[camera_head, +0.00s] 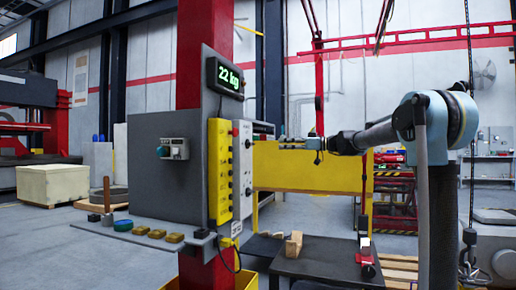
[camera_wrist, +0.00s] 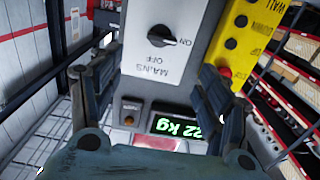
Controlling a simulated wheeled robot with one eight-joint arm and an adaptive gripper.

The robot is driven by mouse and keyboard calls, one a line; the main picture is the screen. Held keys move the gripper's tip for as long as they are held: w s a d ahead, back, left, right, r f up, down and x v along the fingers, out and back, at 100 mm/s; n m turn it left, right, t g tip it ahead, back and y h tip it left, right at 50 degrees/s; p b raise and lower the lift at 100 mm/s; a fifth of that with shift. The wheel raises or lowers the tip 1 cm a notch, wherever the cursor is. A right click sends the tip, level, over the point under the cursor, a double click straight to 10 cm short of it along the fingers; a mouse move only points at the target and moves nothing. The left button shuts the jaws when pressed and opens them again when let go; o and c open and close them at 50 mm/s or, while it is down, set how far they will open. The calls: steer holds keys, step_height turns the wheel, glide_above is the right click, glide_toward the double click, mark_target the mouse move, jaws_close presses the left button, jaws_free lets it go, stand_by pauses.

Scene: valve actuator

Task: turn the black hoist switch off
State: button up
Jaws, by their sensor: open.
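A black rotary switch (camera_wrist: 161,36) sits on a pale grey box (camera_wrist: 150,68) in the wrist view. The lettering there reads MAINS, OFF and ON, upside down. Its white mark appears to point towards ON. My gripper (camera_wrist: 158,62) is open, with one finger to each side of the box and nothing between them. The switch lies beyond the fingertips, apart from them. In the head view my gripper (camera_head: 284,142) reaches left towards the pale control box (camera_head: 242,170), whose front is seen at a steep angle.
A yellow panel (camera_head: 220,172) with buttons stands beside the control box; it also shows in the wrist view (camera_wrist: 252,30), with a red button. A display (camera_head: 228,78) reading 22 kg is above. A grey shelf (camera_head: 150,238) holds small items. A dark table (camera_head: 325,262) carries a wooden block (camera_head: 293,245).

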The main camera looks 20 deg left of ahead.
mark_target(253, 144)
steer(key=a, duration=1)
steer(key=w+a, duration=0.1)
steer(key=a, duration=0.4)
steer(key=shift+a, duration=0.3)
steer(key=shift+c, duration=0.2)
